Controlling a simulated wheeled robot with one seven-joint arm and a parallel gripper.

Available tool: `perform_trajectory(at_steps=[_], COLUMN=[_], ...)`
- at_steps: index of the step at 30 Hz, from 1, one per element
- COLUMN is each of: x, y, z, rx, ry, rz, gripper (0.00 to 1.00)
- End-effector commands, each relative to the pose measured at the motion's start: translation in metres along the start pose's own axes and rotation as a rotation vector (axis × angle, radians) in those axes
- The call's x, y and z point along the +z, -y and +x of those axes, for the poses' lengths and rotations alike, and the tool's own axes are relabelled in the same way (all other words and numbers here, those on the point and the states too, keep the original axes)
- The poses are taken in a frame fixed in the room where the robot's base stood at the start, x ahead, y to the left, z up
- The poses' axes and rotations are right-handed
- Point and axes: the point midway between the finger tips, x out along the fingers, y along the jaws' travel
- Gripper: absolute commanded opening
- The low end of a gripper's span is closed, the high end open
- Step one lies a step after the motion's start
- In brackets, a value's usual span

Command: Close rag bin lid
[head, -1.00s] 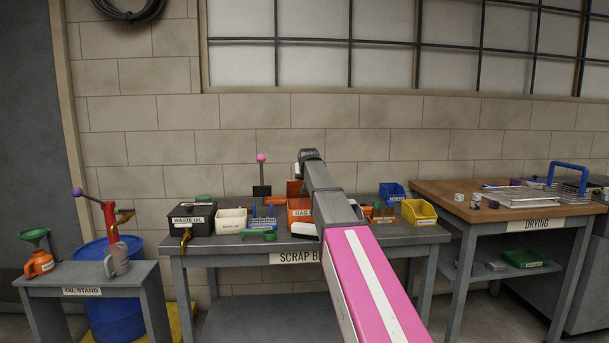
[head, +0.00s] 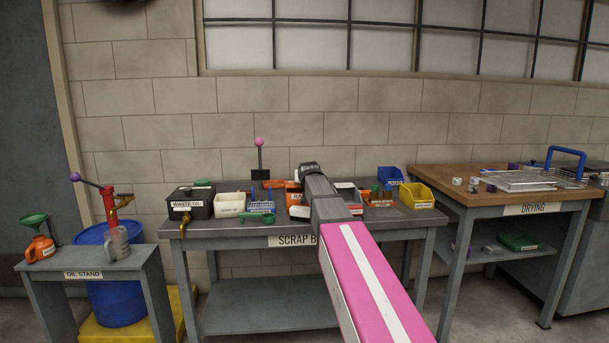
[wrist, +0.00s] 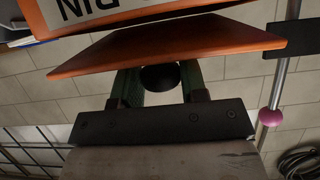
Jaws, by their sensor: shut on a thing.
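The rag bin (head: 295,197) is an orange bin with a white label on the scrap bench, partly hidden behind my arm in the head view. In the wrist view its labelled front (wrist: 110,8) shows upside down at the top edge. Its orange lid (wrist: 165,45) is a flat panel beside the bin's rim, at a slight angle to it. My gripper (wrist: 160,82) has its green-padded fingers on both sides of a dark round knob (wrist: 160,77) at the lid and is shut on it. Whether the lid touches the rim cannot be told. The head view hides my fingers.
A post with a pink ball (head: 259,142) stands just left of the bin. The waste oil box (head: 190,203), a white bin (head: 229,205) and a green funnel-like tool (head: 257,218) are left. Blue (head: 390,175) and yellow bins (head: 416,196) are right.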

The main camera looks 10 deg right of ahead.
Motion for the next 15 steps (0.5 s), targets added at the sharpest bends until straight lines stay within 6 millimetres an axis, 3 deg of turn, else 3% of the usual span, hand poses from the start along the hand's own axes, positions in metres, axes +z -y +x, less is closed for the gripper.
perform_trajectory(at_steps=[6, 14, 15], x=[0.017, 0.019, 0.019], y=[0.0, 0.0, 0.0], z=[0.002, 0.003, 0.003], rx=[0.0, 0.0, 0.0], ry=[0.009, 0.009, 0.009], rz=[0.001, 0.001, 0.001], gripper=[0.0, 0.0, 0.53])
